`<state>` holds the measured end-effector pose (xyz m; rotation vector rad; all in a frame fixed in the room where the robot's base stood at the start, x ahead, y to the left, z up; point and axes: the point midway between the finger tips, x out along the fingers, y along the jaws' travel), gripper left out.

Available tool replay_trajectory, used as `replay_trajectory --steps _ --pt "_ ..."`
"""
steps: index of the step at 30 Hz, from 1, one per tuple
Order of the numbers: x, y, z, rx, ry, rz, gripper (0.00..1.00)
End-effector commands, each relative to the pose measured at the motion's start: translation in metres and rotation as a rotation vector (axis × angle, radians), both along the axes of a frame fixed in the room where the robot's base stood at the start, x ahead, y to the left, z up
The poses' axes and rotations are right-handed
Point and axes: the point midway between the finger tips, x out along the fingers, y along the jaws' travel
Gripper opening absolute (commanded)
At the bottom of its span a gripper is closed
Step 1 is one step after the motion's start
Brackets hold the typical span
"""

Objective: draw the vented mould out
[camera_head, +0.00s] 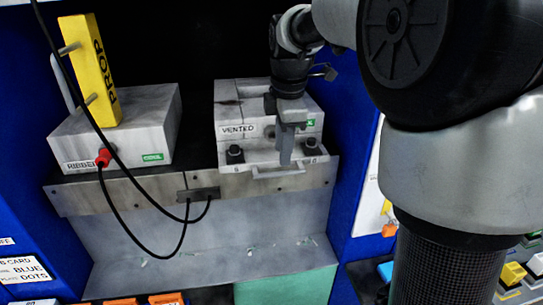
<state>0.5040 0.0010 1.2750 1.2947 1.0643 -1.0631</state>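The vented mould (233,115) is a grey block labelled VENTED, sitting on the press ledge at the centre. A green label on its right front is partly hidden behind my gripper. A lower front plate carries two black knobs, one at left (235,154) and one at right (312,150). A pale bar handle (262,175) juts from the front below them. My gripper (285,160) points down in front of the mould, with its fingertips close above or at the handle. The fingers overlap in this view, so their gap and any contact are hidden.
The ribbed mould (120,145) sits to the left with a green COOL label and a red plug (103,158). A yellow PROP bar (92,70) stands on it. Black cables loop to a socket plate (198,194). Blue side panels (352,170) flank the bay.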

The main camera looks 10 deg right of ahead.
Motion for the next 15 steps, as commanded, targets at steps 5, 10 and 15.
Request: replay_trajectory --steps 5,10,15 --pt "0.006 0.0 -0.035 0.0 0.004 0.0 0.29" --pt "0.01 0.0 -0.054 0.0 0.001 -0.001 0.29" --pt "0.012 0.0 -0.061 0.0 0.0 -0.001 0.29"
